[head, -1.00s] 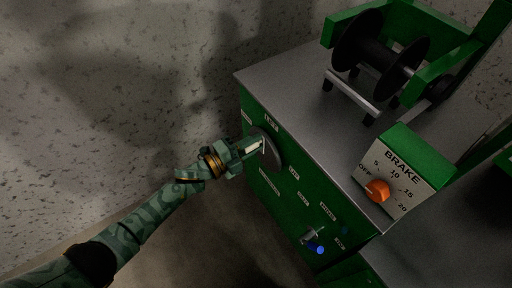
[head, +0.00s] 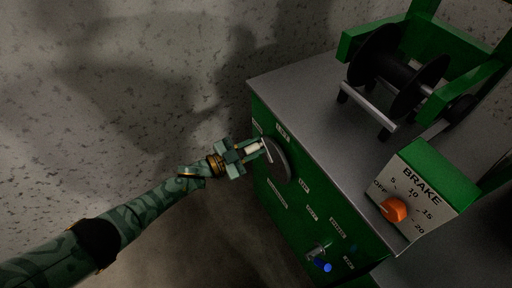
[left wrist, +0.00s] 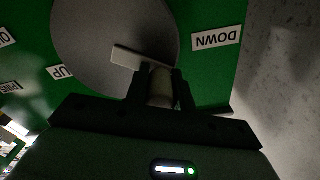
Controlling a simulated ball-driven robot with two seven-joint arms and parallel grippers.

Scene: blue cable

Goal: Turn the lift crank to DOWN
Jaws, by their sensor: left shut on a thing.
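The lift crank's round grey disc (head: 282,162) is on the green front panel of the cabinet, and it fills the upper middle of the left wrist view (left wrist: 95,40). A pale crank bar (left wrist: 128,57) crosses its edge. My left gripper (head: 252,150) is shut on the pale crank handle (left wrist: 161,86), which shows between the fingers in the left wrist view. The handle is on the disc's DOWN side. My right gripper is out of view.
The cabinet's grey top (head: 310,100) carries a black spool (head: 395,70) in a green frame. A BRAKE box (head: 415,190) with an orange knob (head: 393,210) stands at the right. A small blue-tipped lever (head: 321,265) sticks out low on the panel. Floor left of the cabinet is clear.

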